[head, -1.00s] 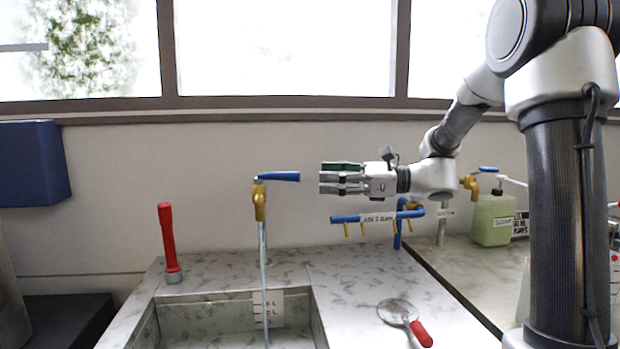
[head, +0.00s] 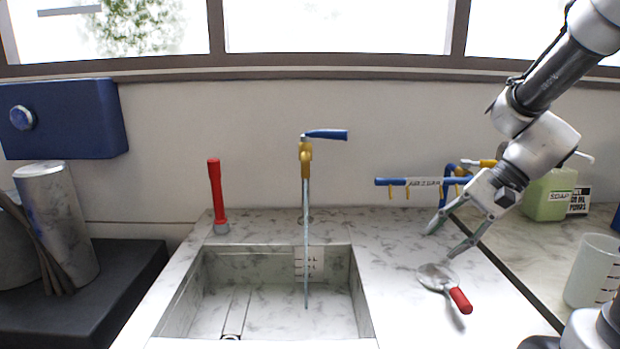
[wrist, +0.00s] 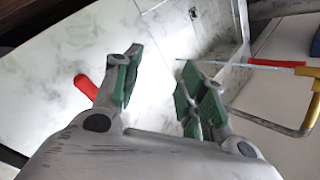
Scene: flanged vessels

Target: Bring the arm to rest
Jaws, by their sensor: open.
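My gripper (head: 440,240) is open and empty at the right of the sink in the head view. It points down and to the left, above the marble counter and behind a round tool with a red handle (head: 460,300). In the wrist view my gripper (wrist: 155,85) shows two spread fingers with green inner pads and nothing between them. A red handle (wrist: 86,87) shows beside the left finger there. My arm reaches in from the upper right of the head view.
A tap with a blue lever (head: 326,134) runs a thin stream into the sink (head: 352,300). A red-handled tool (head: 215,190) stands behind the sink's left corner. A blue rack (head: 395,182), a green bottle (head: 545,198) and a clear beaker (head: 592,270) are at the right.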

